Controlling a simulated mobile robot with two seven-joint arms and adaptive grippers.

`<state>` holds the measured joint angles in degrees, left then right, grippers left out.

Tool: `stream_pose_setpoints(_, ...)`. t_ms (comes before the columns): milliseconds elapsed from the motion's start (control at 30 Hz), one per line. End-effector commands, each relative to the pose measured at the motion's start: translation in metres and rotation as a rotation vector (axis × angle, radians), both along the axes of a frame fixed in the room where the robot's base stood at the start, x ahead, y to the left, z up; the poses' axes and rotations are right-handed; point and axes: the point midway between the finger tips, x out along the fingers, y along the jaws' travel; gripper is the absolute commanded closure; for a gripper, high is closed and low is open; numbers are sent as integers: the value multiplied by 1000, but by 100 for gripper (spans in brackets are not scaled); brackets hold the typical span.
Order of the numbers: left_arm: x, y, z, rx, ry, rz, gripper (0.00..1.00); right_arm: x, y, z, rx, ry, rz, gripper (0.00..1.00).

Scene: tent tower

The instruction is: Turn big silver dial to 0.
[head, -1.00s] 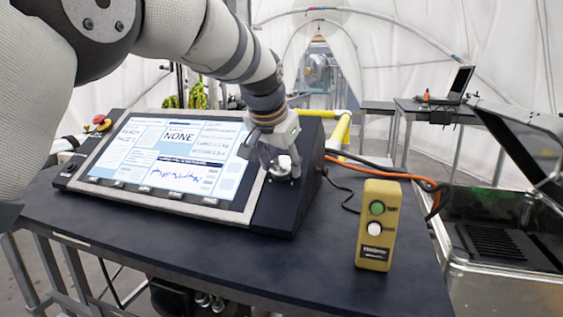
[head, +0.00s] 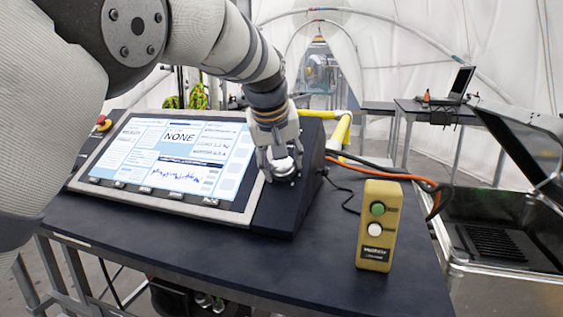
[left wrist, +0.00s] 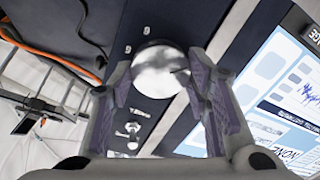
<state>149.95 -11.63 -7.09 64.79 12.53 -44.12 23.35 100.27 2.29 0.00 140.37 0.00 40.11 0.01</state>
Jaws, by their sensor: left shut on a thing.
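The big silver dial (head: 283,167) sits on the right end of the dark console, beside its screen. In the left wrist view the dial (left wrist: 160,70) is a round shiny knob with a dark mark near its right edge. My left gripper (head: 279,160) is shut on the dial, with its fingers on either side of it. In the left wrist view the fingers (left wrist: 158,82) straddle the dial. The number that the dial points at cannot be read. My right gripper is not in view.
The console screen (head: 170,155) reads "NONE". A red emergency button (head: 103,122) is at its upper left. A yellow box with green and white buttons (head: 377,225) stands on the dark table (head: 330,270). An open case (head: 490,240) is at the right.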

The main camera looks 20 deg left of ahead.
Motion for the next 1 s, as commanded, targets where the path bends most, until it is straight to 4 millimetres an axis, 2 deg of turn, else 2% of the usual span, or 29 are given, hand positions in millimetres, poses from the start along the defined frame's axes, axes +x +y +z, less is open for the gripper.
stream_pose_setpoints(633, 0, 0, -3, -30, 8, 39, 84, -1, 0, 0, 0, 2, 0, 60)
stream_pose_setpoints(667, 0, 0, -3, -30, 8, 39, 52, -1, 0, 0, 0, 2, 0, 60)
stream_pose_setpoints(733, 0, 0, -3, -29, 7, 40, 36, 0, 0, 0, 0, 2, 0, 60)
stream_pose_setpoints(1000, 0, 0, -1, -27, 3, 38, 36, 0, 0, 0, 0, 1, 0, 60)
